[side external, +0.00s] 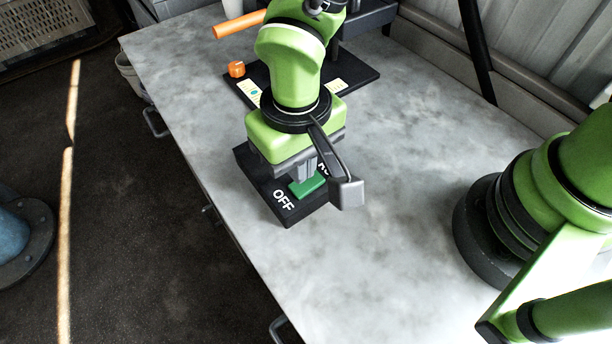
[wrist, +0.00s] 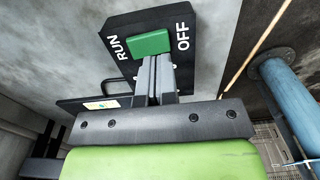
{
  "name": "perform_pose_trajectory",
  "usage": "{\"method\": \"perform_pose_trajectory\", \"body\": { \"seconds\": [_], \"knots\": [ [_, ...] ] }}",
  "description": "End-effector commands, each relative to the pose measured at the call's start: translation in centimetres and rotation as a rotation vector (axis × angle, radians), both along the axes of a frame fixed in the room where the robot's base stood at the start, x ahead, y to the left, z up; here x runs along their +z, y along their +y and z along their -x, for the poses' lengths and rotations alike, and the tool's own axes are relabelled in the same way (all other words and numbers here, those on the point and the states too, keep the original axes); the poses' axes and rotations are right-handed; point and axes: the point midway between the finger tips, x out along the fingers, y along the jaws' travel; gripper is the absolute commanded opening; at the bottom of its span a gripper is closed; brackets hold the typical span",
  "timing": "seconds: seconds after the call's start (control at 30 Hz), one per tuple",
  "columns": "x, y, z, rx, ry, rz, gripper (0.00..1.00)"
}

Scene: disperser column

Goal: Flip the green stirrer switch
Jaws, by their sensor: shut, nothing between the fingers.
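The green stirrer switch (side external: 308,185) sits on a black box (side external: 287,211) marked OFF at its near end; the other label is mostly hidden by my gripper in the side view. In the wrist view the green switch (wrist: 151,43) lies between the white words RUN and OFF on the black box (wrist: 183,18). My gripper (side external: 303,180) points down over the switch. Its fingers (wrist: 154,62) are shut and empty, with their tips at the switch's edge in the wrist view. I cannot tell whether they touch it or which way the switch is tilted.
Behind my gripper, a black base (side external: 360,78) carries an orange knob (side external: 236,69) and small labels. An orange bar (side external: 240,24) sticks out above it. The marble bench (side external: 400,190) is clear to the right of the box; its edge is close on the left.

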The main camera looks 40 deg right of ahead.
Motion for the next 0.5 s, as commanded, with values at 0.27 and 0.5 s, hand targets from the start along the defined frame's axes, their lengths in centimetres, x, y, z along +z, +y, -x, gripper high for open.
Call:
{"method": "perform_pose_trajectory", "body": {
  "seconds": [0.27,0.5],
  "knots": [
    [2.4,0.1,-0.1,0.001,-0.003,-0.003,0.0],
    [3.9,0.0,0.0,0.002,-0.002,-0.001,0.0]
  ]
}}
